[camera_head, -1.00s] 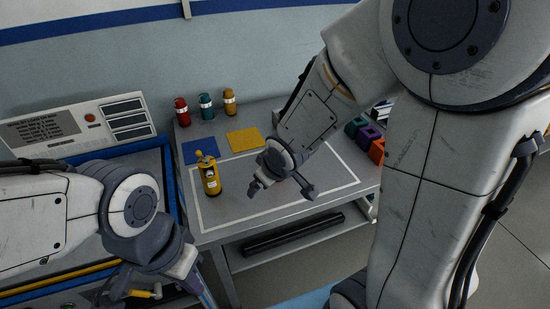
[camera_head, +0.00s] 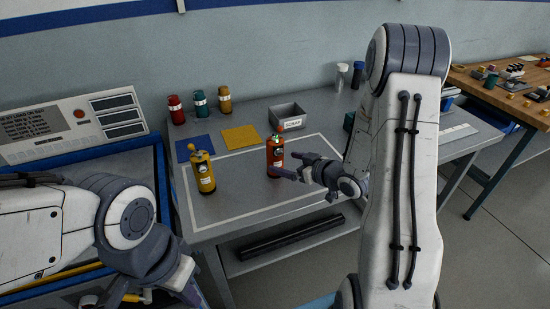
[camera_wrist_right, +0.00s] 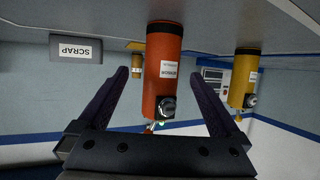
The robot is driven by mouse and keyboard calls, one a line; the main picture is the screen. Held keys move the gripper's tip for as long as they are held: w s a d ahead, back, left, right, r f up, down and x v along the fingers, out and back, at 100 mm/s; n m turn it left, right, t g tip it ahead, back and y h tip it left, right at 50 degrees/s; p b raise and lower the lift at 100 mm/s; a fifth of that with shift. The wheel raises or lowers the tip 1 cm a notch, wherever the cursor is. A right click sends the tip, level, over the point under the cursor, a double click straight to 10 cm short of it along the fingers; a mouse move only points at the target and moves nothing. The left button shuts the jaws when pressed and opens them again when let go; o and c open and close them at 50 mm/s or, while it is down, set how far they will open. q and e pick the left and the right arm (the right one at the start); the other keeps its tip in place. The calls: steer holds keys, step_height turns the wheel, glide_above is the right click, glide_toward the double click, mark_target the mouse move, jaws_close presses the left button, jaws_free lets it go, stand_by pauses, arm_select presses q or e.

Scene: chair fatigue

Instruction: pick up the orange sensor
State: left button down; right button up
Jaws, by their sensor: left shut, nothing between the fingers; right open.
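The orange sensor (camera_head: 274,158) is an upright orange-red cylinder with a dark cap and white label. It stands inside the white outline on the grey table. My right gripper (camera_head: 290,166) is open just to its right, fingers pointing at it. In the right wrist view, which shows the scene upside down, the sensor (camera_wrist_right: 163,75) sits between the two open fingers of my right gripper (camera_wrist_right: 160,88); I cannot tell whether they touch it. My left gripper (camera_head: 112,302) is shut and empty at the lower left, partly cut off by the frame.
A yellow cylinder (camera_head: 203,174) stands left of the sensor on the table (camera_head: 235,203). Behind are a grey scrap bin (camera_head: 290,114), blue (camera_head: 195,148) and yellow (camera_head: 241,139) squares, and red, teal and yellow cylinders (camera_head: 200,105). My right arm hides the table's right part.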

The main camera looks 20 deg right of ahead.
mark_target(281, 162)
steer(key=x, duration=0.5)
steer(key=shift+w+a+f, duration=0.15)
steer(key=shift+a+f, duration=0.1)
steer(key=c, duration=1.6)
steer(key=shift+o, duration=0.2)
steer(key=shift+r, duration=0.15)
